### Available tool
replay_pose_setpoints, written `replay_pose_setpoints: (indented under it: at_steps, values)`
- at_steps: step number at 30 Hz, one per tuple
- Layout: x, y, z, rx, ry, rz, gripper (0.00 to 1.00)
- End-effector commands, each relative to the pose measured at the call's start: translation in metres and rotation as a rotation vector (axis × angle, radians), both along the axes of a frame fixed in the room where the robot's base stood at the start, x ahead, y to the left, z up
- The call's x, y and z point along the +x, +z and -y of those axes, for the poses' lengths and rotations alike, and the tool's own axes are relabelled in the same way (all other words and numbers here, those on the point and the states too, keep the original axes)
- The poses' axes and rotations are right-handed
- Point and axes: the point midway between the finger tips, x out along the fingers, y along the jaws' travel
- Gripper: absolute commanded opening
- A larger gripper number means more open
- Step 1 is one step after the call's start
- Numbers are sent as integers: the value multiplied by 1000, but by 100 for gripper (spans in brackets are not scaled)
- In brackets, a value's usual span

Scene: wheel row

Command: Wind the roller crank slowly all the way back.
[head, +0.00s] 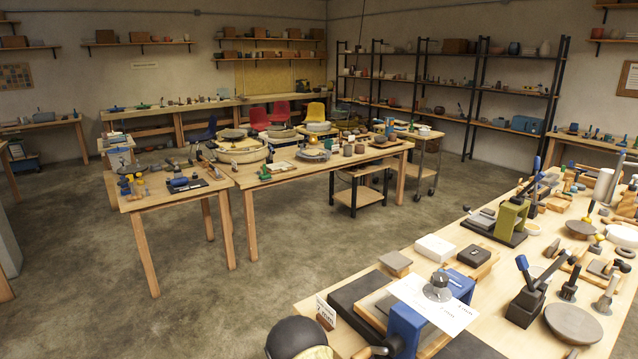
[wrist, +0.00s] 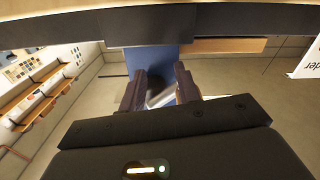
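The roller stands at the near left end of the right-hand table, with blue end frames (head: 405,325) and a grey knob (head: 438,284) on top. A crank handle with a brown grip (head: 368,352) shows low beside the near blue frame, partly cut off by the picture's bottom edge. In the wrist view, my gripper (wrist: 160,72) has its two dark fingers apart. A blue panel (wrist: 150,57) and a pale grey bar (wrist: 161,97) show between and beyond the fingers. I cannot tell whether the fingers touch the bar. My gripper is not clear in the head view.
The table (head: 480,285) carries a green press (head: 510,220), a black lever tool (head: 527,300) and several small tools. A small sign (head: 325,312) stands at its left corner. A dark edge (wrist: 100,28) crosses above my fingers. Open floor (head: 250,290) lies left.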

Motion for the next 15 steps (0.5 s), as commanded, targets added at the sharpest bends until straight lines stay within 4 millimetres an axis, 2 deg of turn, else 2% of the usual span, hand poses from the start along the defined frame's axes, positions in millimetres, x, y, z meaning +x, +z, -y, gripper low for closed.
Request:
replay_pose_setpoints:
  at_steps: [2, 10, 15]
  values:
    - [0, 0, 0, 0, 0, 1, 47]
    - [0, 0, 0, -1, 0, 1, 47]
    - [-5, 0, -7, 0, 1, 1, 47]
